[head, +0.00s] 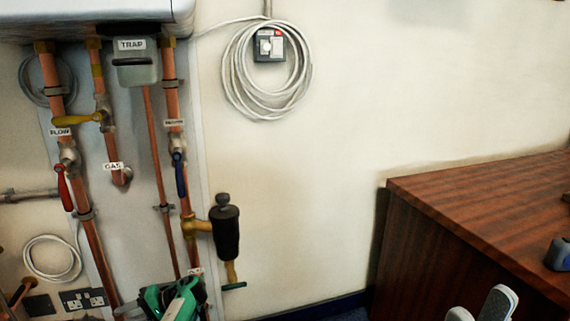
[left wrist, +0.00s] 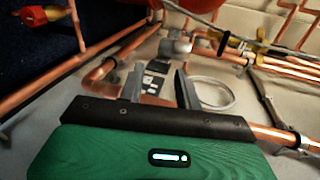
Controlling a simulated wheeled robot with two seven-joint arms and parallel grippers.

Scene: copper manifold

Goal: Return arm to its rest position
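My right gripper (head: 480,308) shows at the bottom right of the head view as two pale grey fingertips with a gap between them. It is open, with nothing seen between the tips, in front of the wooden cabinet. My left gripper (left wrist: 159,78) shows in the left wrist view with two grey fingers standing apart and nothing held between them. Its green and black housing (head: 175,299) appears low in the head view, in front of the lower copper pipes. The fingers are hard to make out there.
Copper pipes with a red lever (head: 64,188), a yellow lever (head: 84,118) and a blue lever (head: 180,174) run down the left wall. A black fitting (head: 225,231) juts out beside them. A wooden cabinet (head: 480,215) stands right.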

